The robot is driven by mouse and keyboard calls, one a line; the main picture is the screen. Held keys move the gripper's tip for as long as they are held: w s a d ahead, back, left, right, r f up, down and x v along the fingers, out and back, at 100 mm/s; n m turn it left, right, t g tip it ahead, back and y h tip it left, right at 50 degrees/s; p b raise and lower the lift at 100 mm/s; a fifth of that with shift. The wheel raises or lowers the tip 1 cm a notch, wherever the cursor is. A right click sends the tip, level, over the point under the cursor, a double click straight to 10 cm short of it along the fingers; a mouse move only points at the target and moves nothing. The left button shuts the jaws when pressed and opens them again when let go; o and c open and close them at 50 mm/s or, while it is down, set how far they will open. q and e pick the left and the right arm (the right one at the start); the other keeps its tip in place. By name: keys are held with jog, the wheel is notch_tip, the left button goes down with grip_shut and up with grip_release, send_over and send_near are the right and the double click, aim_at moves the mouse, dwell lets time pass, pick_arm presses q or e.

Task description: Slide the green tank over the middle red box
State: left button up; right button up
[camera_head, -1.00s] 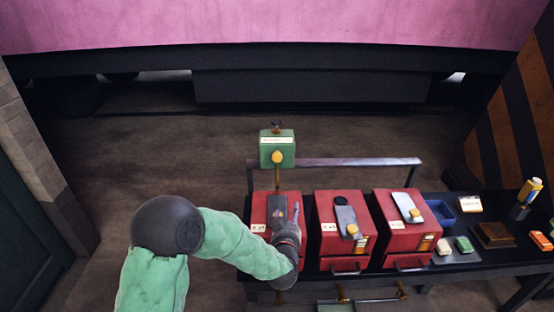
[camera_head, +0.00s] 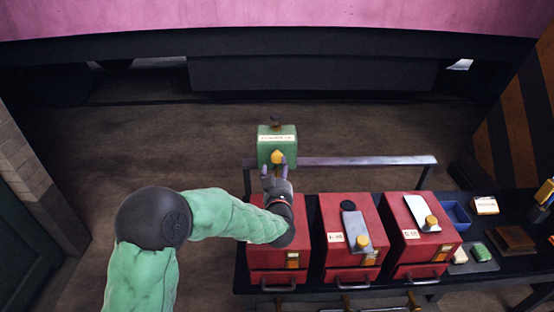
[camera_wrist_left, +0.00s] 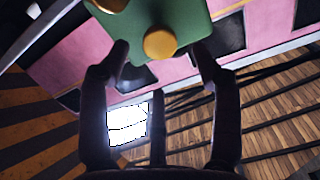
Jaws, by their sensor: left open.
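The green tank (camera_head: 277,142), with a pale label and a yellow knob (camera_head: 277,157) on its near face, stands at the rail behind the left red box (camera_head: 270,255). The middle red box (camera_head: 346,238) is to its right and nearer, with a grey plate and a yellow knob on top. My left gripper (camera_head: 275,172) is open just in front of the tank, its fingers on either side below the knob. The left wrist view shows the tank (camera_wrist_left: 190,18) ahead, with the open fingers (camera_wrist_left: 163,62) spread around the knob's sides. I cannot tell whether they touch the tank.
A metal rail (camera_head: 360,161) runs behind the boxes. The right red box (camera_head: 420,230) stands beside the middle one. A blue tray (camera_head: 455,214) and small blocks lie farther right on the dark bench. The floor behind the rail is clear.

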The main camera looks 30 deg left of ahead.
aim_at(278, 159)
pick_arm(q)
jog(key=b+x, duration=0.1)
jog(key=x, duration=0.5)
jog(key=shift+w+a, duration=0.2)
jog(key=shift+w, duration=0.15)
grip_shut()
jog(key=shift+d, duration=0.15)
